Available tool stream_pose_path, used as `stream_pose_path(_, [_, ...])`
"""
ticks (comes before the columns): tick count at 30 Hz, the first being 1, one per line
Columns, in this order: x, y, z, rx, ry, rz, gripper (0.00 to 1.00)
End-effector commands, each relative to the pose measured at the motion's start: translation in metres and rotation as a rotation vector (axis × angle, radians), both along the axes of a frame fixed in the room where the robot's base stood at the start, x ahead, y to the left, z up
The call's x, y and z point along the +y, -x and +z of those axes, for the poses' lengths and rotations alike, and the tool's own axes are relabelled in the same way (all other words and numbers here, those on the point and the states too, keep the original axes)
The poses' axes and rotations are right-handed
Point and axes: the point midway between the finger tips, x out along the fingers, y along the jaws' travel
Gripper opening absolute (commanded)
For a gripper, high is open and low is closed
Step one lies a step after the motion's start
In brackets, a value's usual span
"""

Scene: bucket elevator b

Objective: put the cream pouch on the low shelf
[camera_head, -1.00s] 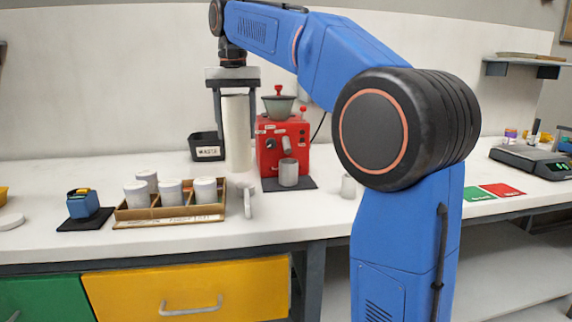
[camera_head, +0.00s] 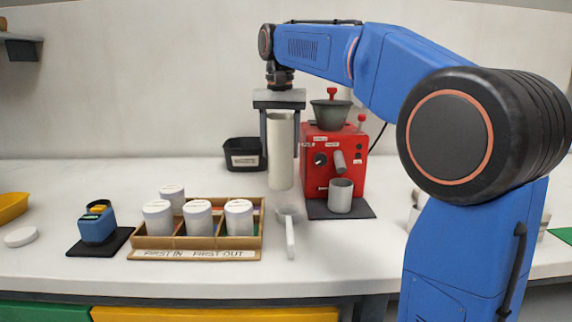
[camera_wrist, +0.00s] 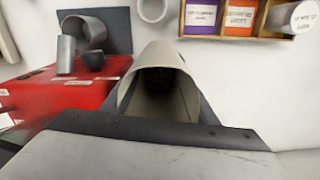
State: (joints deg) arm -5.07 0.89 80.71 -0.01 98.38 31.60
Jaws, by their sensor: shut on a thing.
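My gripper (camera_head: 280,148) points down over the counter and is shut on a tall cream, tube-like thing, which I take as the cream pouch (camera_head: 280,160). The pouch hangs upright between the two dark fingers, left of the red machine. I cannot tell whether its lower end touches the counter. In the wrist view the pouch (camera_wrist: 150,62) shows its open-looking end and dark inside. I cannot make out which place is the low shelf; a wall shelf (camera_head: 20,46) shows at the upper left edge, and only a sliver shows under the counter.
A red machine (camera_head: 322,178) with a grey cup (camera_head: 341,197) stands right of the pouch. A black bin (camera_head: 241,153) is behind left. A divided tray (camera_head: 194,253) with several white canisters and a grey-handled tool (camera_head: 290,236) are in front. The counter's far left back is clear.

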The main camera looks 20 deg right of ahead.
Motion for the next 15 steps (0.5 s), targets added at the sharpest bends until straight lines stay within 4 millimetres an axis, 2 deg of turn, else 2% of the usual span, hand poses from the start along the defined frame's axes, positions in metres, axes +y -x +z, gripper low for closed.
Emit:
stream_pose_path(10, [0.000,0.000,-0.039,0.002,0.000,0.000,0.31])
stream_pose_path(15, [0.000,0.000,-0.045,0.000,0.000,0.000,0.31])
